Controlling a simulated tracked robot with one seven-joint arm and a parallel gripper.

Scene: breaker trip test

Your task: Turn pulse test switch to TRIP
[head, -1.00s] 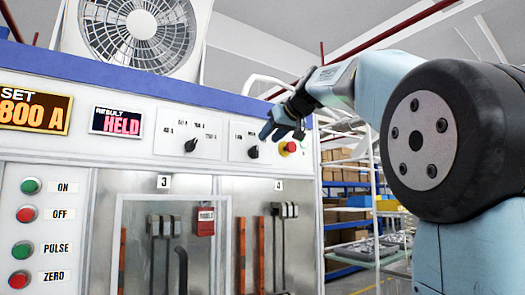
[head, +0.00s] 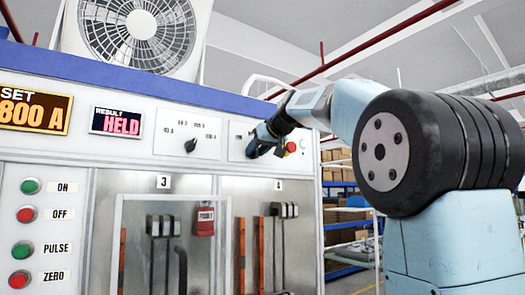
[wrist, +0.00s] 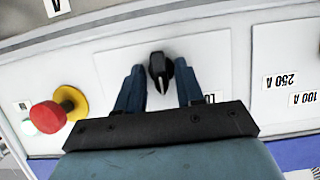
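A black rotary switch knob (wrist: 160,70) sits on a pale plate on the panel; I take it for the pulse test switch. In the wrist view it is between the two dark blue fingers of my gripper (wrist: 158,85), with a visible gap on each side. My gripper is open. Its pointer mark faces down in that view. A label by the right finger is partly covered, so I cannot read the position names. In the head view my gripper (head: 264,143) is at the panel and partly covers the knob.
A red emergency button on a yellow collar (wrist: 67,103) is beside the switch plate. Another black knob (head: 190,146) sits to the left. The result display (head: 116,121) reads HELD; the set display (head: 35,115) reads 800 A. A fan (head: 142,35) stands on top.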

